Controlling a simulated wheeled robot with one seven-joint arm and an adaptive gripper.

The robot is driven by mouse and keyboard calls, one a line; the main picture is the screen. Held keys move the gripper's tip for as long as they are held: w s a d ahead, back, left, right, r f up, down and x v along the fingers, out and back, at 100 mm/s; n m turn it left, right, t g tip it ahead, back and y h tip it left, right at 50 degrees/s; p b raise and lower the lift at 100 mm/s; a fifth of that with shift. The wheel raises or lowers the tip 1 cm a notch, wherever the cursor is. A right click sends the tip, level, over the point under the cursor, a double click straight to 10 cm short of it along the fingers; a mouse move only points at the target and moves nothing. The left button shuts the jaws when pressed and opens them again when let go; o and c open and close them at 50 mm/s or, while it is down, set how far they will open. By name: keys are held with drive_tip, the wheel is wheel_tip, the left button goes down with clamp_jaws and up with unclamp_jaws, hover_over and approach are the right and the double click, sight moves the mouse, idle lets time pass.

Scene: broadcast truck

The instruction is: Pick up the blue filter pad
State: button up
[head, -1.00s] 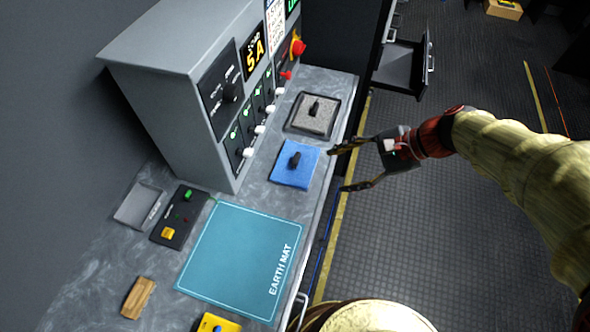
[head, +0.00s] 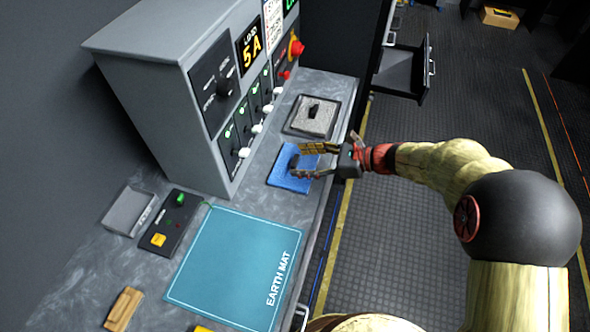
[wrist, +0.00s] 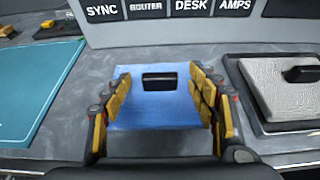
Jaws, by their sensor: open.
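The blue filter pad (head: 287,181) lies flat on the grey bench top, with a small black handle (wrist: 160,81) standing up from it. It also shows in the wrist view (wrist: 155,112). My gripper (head: 302,161) is open and over the pad, coming from the bench's front edge. In the wrist view its yellow-padded fingers (wrist: 162,95) stand left and right of the pad's middle, with the black handle between and slightly beyond them. Nothing is held. In the head view the fingers hide part of the pad and its handle.
A grey pad (head: 316,116) with a black handle sits in a dark tray right of the blue pad. The teal earth mat (head: 235,265) lies to the left. A grey switch panel cabinet (head: 170,85) stands behind. An open drawer (head: 400,72) juts out beyond the bench.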

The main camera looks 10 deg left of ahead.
drive_tip(key=shift+a+f, duration=0.2)
drive_tip(key=shift+a, duration=0.35)
drive_tip(key=shift+c, duration=0.3)
drive_tip(key=c, duration=1.1)
drive_tip(key=shift+r, duration=0.1)
drive_tip(key=shift+c, duration=0.5)
